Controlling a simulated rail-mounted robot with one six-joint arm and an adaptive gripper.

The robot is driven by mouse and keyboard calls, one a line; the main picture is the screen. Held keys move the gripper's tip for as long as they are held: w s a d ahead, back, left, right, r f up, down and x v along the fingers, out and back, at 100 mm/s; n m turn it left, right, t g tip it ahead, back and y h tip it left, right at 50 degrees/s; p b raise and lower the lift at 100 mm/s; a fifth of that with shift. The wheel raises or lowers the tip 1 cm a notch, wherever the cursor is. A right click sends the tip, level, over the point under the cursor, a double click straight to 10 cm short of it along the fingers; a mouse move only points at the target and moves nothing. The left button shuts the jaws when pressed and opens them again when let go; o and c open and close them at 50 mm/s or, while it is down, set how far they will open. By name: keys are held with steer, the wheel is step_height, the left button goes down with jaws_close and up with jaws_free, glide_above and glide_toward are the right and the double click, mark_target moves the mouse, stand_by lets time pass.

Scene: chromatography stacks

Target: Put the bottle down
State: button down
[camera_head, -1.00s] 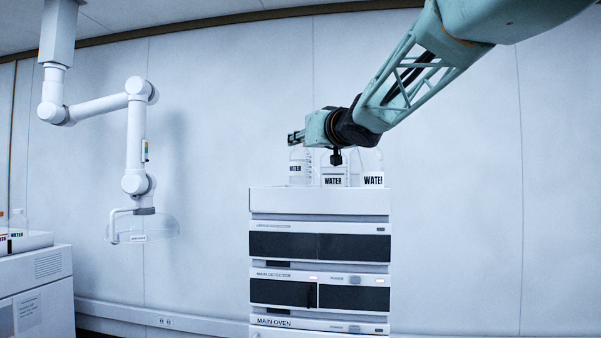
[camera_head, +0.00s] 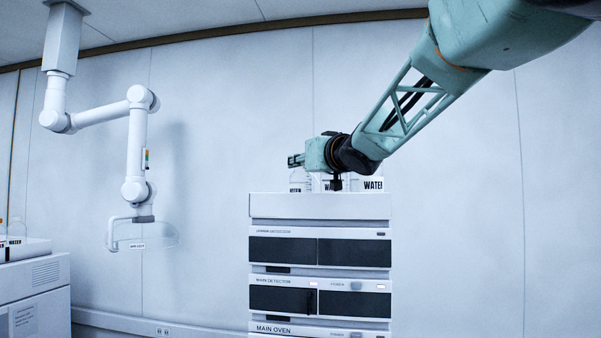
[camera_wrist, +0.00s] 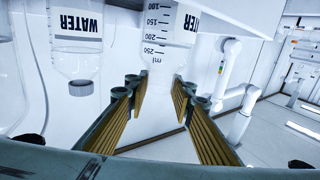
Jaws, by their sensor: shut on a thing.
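A clear bottle with a volume scale (camera_wrist: 165,30) fills the upper middle of the wrist view. My gripper (camera_wrist: 155,92) is shut on this bottle, with a yellow-ribbed finger on each side. In the head view my gripper (camera_head: 296,160) is above the left end of the top tray (camera_head: 320,205) on the instrument stack. The held bottle (camera_head: 297,186) hangs upright below it, its label partly cut off by the tray's front wall. Its base is hidden, so I cannot tell whether it touches the tray.
Another bottle labelled WATER (camera_head: 373,185) stands at the tray's right. A further bottle (camera_head: 320,180) is mostly hidden behind my wrist. A neighbouring WATER bottle (camera_wrist: 75,40) is close to my gripper. A white jointed extraction arm (camera_head: 138,145) hangs at the left, clear of the stack.

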steer(key=shift+f, duration=1)
steer(key=c, duration=2.3)
jaws_free()
steer(key=shift+o, duration=0.2)
steer(key=b+v, duration=0.1)
steer(key=v, duration=1.1)
